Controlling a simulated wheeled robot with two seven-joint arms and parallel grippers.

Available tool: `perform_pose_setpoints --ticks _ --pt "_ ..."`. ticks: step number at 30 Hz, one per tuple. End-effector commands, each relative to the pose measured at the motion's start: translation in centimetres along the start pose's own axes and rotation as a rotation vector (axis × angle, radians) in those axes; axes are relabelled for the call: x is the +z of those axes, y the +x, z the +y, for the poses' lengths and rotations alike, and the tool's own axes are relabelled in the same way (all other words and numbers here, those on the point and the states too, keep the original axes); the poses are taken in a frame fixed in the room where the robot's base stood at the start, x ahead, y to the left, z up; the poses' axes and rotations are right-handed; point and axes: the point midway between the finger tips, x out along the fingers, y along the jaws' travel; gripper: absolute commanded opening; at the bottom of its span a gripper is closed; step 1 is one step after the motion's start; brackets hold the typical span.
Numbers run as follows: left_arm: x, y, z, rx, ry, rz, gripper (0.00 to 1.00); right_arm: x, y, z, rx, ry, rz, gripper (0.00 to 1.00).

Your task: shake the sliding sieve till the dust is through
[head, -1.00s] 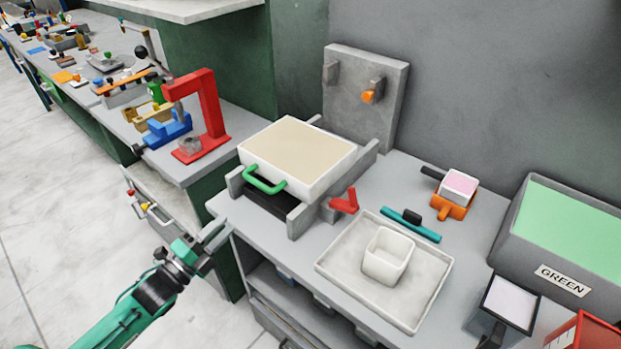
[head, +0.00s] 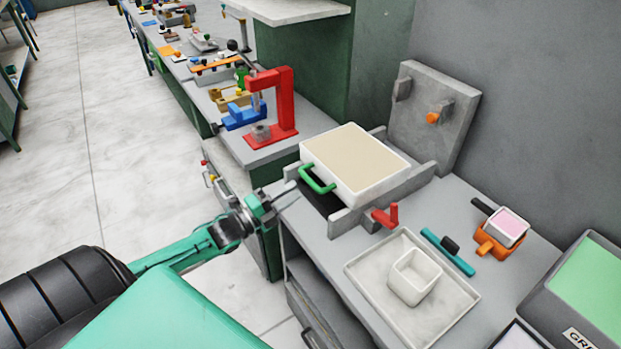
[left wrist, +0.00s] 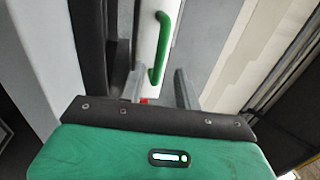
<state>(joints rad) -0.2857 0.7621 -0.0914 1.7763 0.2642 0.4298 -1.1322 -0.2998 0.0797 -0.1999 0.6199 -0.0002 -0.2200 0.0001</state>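The sliding sieve (head: 355,160) is a white box with a beige top. It sits between grey rails (head: 395,190) on the bench. Its green handle (head: 316,181) faces left. My left gripper (head: 287,195) is left of the handle, apart from it, with nothing between its fingers. In the left wrist view the two fingers (left wrist: 160,88) stand apart and the green handle (left wrist: 165,45) lies ahead of them. I cannot tell whether the beige top is dust or mesh. My right gripper is not in view.
Right of the sieve are a red lever (head: 385,217), a white tray (head: 370,290) with a square cup (head: 413,277), a teal bar tool (head: 448,252) and an orange holder (head: 497,243). A red press (head: 285,105) stands behind left. A grey plate (head: 450,125) rises at the back.

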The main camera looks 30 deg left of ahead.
Motion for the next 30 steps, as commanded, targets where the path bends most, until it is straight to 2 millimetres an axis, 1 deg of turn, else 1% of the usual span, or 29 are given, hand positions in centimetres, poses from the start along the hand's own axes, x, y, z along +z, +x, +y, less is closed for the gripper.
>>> perform_pose_setpoints --ticks 1,6,13,19,28,30 --pt "0.1 0.9 -0.3 -0.003 0.001 0.000 0.33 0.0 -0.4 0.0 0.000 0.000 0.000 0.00" --pt "0.1 3.2 -0.2 -0.002 0.000 -0.001 0.33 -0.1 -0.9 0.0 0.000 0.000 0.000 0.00" --pt "0.0 5.7 -0.2 -0.002 0.000 0.000 0.33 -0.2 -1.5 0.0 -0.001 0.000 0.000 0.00" --pt "0.0 6.6 0.0 0.001 -0.001 0.000 0.33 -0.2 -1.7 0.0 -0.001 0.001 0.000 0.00" --pt "0.0 6.7 0.0 0.001 0.000 0.000 0.33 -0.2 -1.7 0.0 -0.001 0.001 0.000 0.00" --pt "0.0 6.7 0.0 0.001 0.000 0.000 0.20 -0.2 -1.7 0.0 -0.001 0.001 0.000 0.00"
